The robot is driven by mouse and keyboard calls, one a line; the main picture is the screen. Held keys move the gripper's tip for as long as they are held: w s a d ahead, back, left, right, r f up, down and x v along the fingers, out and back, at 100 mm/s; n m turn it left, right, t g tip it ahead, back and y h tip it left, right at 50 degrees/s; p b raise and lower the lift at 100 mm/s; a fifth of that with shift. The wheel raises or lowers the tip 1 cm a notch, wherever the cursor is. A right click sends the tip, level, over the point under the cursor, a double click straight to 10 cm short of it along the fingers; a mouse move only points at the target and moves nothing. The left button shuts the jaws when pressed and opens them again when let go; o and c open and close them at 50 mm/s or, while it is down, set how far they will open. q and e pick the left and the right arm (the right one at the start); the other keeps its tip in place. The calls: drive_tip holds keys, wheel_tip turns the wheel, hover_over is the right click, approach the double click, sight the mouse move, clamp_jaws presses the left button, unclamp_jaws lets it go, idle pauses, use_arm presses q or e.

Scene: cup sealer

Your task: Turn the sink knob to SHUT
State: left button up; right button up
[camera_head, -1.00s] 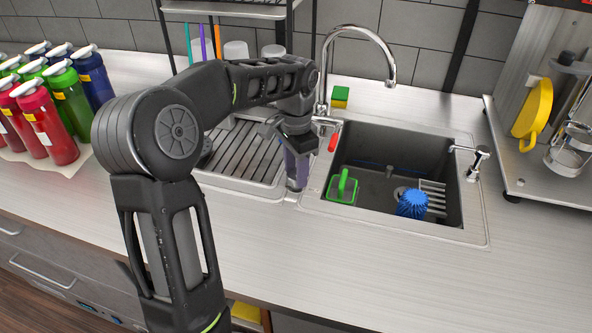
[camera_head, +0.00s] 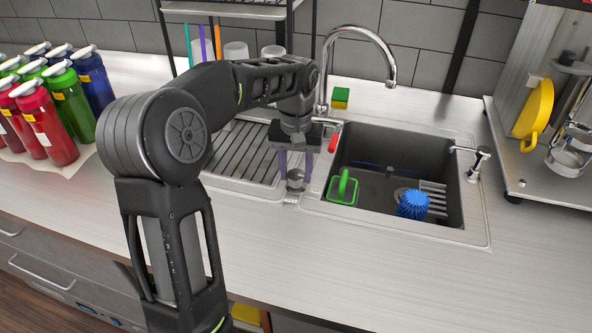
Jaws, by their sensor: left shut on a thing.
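The sink knob (camera_head: 295,179) is a small grey round knob on the sink's front rim, between the ribbed drainboard and the basin. My left gripper (camera_head: 295,175) points down over it, with one purple-grey finger on each side, shut on the knob. The fingers partly hide the knob's sides, and no SHUT marking is readable. The steel sink (camera_head: 400,225) has a dark basin right of the knob. My right gripper is not in view.
A chrome faucet (camera_head: 322,85) with a red-tipped lever (camera_head: 334,137) stands behind the gripper. A green-framed item (camera_head: 343,188) and a blue brush (camera_head: 412,205) are in the basin. Coloured bottles (camera_head: 55,100) stand at left. The front counter (camera_head: 400,290) is clear.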

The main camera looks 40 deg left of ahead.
sight(296, 174)
use_arm(q)
drive_tip(key=shift+n, duration=0.6)
drive_tip(key=o, duration=1.4)
drive_tip(key=shift+c, duration=0.2)
wheel_tip(296, 174, up, 8)
drive_tip(key=shift+p, duration=0.55)
drive_tip(key=shift+f, duration=0.1)
